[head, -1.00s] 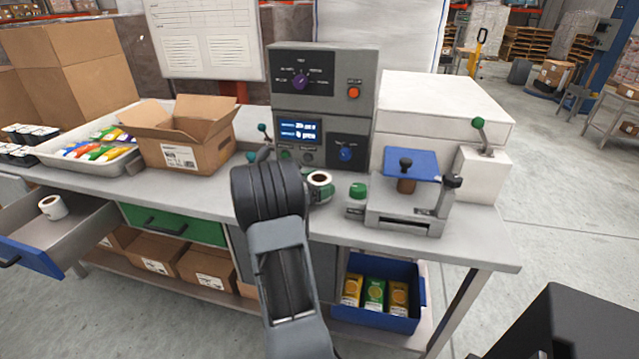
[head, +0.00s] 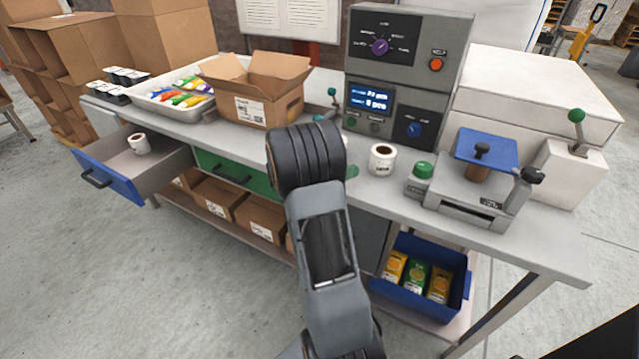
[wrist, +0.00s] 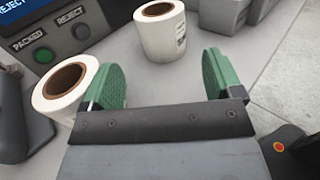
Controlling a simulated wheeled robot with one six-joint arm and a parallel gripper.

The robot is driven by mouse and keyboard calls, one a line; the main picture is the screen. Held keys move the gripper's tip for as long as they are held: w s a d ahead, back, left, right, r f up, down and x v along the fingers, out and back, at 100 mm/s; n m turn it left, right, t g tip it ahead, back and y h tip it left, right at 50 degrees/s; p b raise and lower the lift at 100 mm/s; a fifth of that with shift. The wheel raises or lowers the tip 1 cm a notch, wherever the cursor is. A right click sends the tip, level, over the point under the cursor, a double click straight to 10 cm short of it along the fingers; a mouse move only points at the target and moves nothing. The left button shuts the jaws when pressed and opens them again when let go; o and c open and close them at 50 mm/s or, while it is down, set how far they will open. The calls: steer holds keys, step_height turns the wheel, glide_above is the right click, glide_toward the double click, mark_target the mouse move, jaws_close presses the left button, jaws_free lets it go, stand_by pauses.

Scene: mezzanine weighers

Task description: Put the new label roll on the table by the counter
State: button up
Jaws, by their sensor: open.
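A white label roll (head: 382,158) with a brown core stands upright on the table (head: 440,222) in front of the grey counter (head: 372,124). In the wrist view this roll (wrist: 160,32) stands just beyond the gap between my fingertips. My gripper (wrist: 162,74) is open and empty, its green pads on either side of the gap. A second white roll (wrist: 66,90) is left of the left pad, close to it; whether they touch is unclear. In the head view my arm hides most of that roll and my gripper. A third roll (head: 139,144) lies in the open drawer (head: 118,180).
A press with a blue plate (head: 486,147) and a green button (head: 422,172) stand right of the roll. An open carton (head: 262,104) and a tray of coloured packets (head: 150,105) are at the left.

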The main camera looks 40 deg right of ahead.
steer(key=s+a+m+t+y, duration=0.2)
steer(key=a+m+t+y, duration=0.1)
steer(key=a, duration=0.8)
steer(key=s+a+f+m+t+y, duration=0.1)
steer(key=s+a+m+t+y, duration=0.1)
steer(key=a+m+t+y, duration=0.2)
steer(key=s+a+m+t+y, duration=0.2)
steer(key=a+y, duration=0.7)
steer(key=a, duration=1)
steer(key=m+t, duration=0.2)
steer(key=m, duration=0.1)
steer(key=shift+s+a+f+m, duration=0.2)
steer(key=shift+f+m, duration=0.1)
steer(key=shift+m, duration=0.1)
